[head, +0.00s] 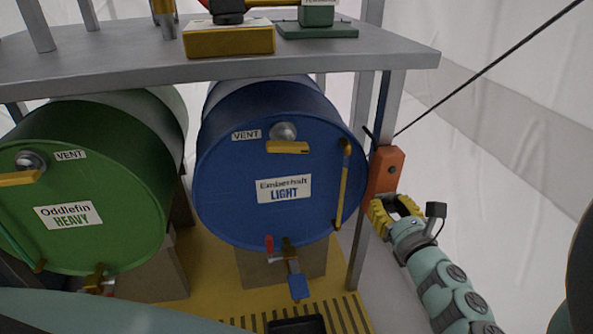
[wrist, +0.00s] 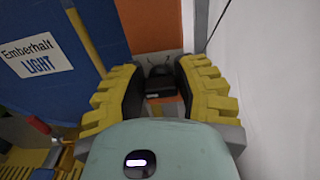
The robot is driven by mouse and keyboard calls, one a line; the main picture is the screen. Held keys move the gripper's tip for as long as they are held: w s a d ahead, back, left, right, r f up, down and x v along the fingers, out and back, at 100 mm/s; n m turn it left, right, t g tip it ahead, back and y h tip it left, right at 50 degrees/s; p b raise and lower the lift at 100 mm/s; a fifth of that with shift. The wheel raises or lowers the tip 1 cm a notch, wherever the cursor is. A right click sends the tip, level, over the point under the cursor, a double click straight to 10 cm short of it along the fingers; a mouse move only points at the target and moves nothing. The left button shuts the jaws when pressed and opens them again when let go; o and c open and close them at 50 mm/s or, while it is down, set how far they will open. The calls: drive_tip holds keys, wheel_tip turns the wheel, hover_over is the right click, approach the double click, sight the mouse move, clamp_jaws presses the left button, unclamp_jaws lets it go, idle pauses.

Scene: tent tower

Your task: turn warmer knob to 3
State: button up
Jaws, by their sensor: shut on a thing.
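The warmer is an orange box (head: 387,165) fixed to the table's right front leg, beside the blue barrel. In the wrist view its orange face (wrist: 150,25) has a grey panel with small dark marks. A black knob (wrist: 158,82) shows on it, between the yellow padded fingers. My gripper (head: 393,207) is at the lower end of the box, and in the wrist view my gripper (wrist: 160,88) is shut on the knob. The knob is hidden in the head view. I cannot read the setting numbers.
A blue "Emberhalt LIGHT" barrel (head: 280,215) stands left of the warmer, with a green "Oddlefin HEAVY" barrel (head: 90,245) further left. A grey table (head: 110,65) is above them. The white tent wall (head: 500,130) and a slanting dark rope (head: 490,67) are on the right.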

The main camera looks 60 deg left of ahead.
drive_tip(key=shift+d, duration=0.1)
clamp_jaws()
